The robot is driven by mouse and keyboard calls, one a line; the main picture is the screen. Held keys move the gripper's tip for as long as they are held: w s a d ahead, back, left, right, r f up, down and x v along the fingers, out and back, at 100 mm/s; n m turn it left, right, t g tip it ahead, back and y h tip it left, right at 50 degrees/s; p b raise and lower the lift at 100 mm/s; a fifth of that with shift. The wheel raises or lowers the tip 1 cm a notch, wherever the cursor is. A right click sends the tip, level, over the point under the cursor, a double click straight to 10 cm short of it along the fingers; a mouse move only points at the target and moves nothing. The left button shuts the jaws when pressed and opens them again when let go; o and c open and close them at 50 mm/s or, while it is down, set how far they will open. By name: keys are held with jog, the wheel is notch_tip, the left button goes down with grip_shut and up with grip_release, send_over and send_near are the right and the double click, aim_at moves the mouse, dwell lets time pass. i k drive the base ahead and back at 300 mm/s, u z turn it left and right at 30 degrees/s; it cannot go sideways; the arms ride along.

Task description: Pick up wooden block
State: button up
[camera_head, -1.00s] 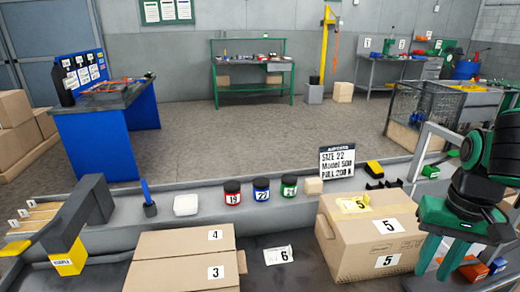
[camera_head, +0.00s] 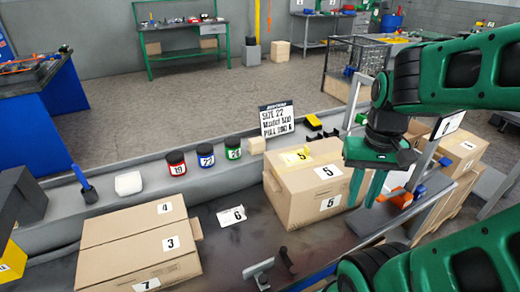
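The wooden block (camera_head: 257,145) is a small pale tan cube. It sits on the grey ledge behind the bench, right of the green-labelled jar and just behind the large cardboard box. My gripper (camera_head: 366,194) is green and points down at the right side of the large box's front. It is to the right of the block and well apart from it. Its two fingers are spread with a gap between them, and nothing shows in the gap.
Jars with red (camera_head: 175,163), blue (camera_head: 206,155) and green (camera_head: 233,148) labels stand left of the block. A sign (camera_head: 276,119) stands behind it. The large cardboard box (camera_head: 318,190) lies between block and gripper. Flat boxes (camera_head: 137,243) lie at left. Orange parts (camera_head: 395,198) lie at right.

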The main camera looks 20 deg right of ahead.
aim_at(257, 145)
jog(key=u, duration=1.55)
jog(key=k, duration=1.2)
jog(key=z, duration=0.95)
jog(key=i, duration=1)
